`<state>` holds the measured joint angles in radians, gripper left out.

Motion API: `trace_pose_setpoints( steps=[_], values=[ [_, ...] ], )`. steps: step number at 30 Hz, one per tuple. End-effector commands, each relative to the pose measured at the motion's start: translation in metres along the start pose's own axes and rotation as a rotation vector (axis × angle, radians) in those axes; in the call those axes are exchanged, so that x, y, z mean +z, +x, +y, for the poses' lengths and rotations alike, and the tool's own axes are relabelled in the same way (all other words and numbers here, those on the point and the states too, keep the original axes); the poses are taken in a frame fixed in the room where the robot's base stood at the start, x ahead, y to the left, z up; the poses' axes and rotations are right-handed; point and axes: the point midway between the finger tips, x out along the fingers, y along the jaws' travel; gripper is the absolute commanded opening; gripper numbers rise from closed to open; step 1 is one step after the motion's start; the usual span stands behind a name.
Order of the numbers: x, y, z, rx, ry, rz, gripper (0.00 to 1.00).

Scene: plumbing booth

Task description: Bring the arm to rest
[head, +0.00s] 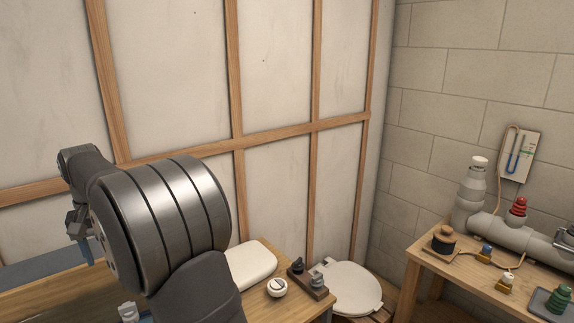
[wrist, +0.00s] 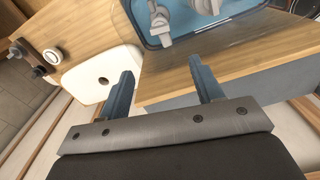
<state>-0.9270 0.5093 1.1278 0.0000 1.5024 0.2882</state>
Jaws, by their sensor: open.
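My gripper (wrist: 165,90) is open in the wrist view, its two blue-grey fingers spread wide with nothing between them. In the head view my gripper (head: 84,248) hangs at the far left, over the left bench (head: 40,299), partly hidden behind my arm. In the wrist view the fingers are above the edge of the wooden bench top (wrist: 240,62). A blue tray (wrist: 178,42) with grey fittings (wrist: 160,22) lies beyond the fingertips.
A white slab with a hole (wrist: 102,75) lies left of the fingers; it also shows in the head view (head: 250,264). Near it are a round white dial (head: 277,287) and a white toilet seat (head: 345,289). The right bench (head: 430,262) carries pipework (head: 500,230).

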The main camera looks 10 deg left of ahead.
Motion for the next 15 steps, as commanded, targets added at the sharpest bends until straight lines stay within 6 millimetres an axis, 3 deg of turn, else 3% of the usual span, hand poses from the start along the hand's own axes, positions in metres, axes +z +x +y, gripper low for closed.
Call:
trace_pose_setpoints(
  steps=[15],
  values=[
    [0.001,0.095,0.0,0.002,0.0,-0.006,0.6]
  ],
)
